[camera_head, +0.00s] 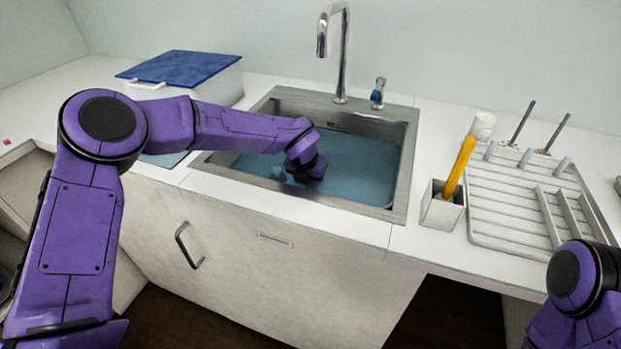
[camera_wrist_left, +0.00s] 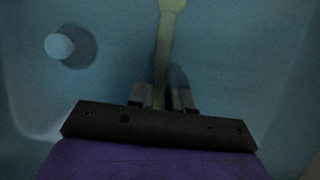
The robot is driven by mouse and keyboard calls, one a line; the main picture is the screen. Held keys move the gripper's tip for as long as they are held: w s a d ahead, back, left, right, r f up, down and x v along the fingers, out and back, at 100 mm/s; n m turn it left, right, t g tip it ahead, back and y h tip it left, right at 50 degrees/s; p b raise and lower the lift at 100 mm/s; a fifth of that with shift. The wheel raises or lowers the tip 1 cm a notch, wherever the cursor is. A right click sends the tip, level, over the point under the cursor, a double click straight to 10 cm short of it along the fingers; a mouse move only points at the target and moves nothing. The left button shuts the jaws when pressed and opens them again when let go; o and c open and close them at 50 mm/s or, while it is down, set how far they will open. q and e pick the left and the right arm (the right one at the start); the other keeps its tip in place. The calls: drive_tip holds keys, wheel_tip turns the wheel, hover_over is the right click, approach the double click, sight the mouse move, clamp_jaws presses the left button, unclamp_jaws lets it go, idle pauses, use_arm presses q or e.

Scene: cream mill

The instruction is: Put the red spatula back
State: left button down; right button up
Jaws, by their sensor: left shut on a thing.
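My left gripper (camera_head: 305,174) reaches down into the sink (camera_head: 407,180), its fingers mostly hidden behind my wrist in the head view. In the left wrist view, my left gripper (camera_wrist_left: 161,98) is shut on a long, thin, yellow-green tool (camera_wrist_left: 164,48) that widens toward the top of the picture. Blue-green water tints that view, and I cannot tell the tool's true colour or kind. No plainly red spatula shows. A grey-white holder (camera_head: 441,213) on the counter right of the sink has a yellow-orange handle (camera_head: 459,168) standing tilted in it. My right gripper is out of view.
A chrome faucet (camera_head: 342,60) stands behind the sink. A white box with a blue lid (camera_head: 183,68) is left of it. A drying rack (camera_head: 510,196) and a white cup (camera_head: 483,125) are at right. A pale round thing (camera_wrist_left: 60,46) lies in the sink.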

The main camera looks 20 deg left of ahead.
use_arm(q)
drive_tip(key=shift+f, duration=0.3)
drive_tip(key=shift+f, duration=0.15)
drive_tip(key=shift+f+b, duration=0.2)
drive_tip(key=shift+b, duration=0.15)
drive_tip(key=c, duration=1)
unclamp_jaws()
drive_tip(key=shift+o, duration=0.2)
drive_tip(key=shift+r, duration=0.1)
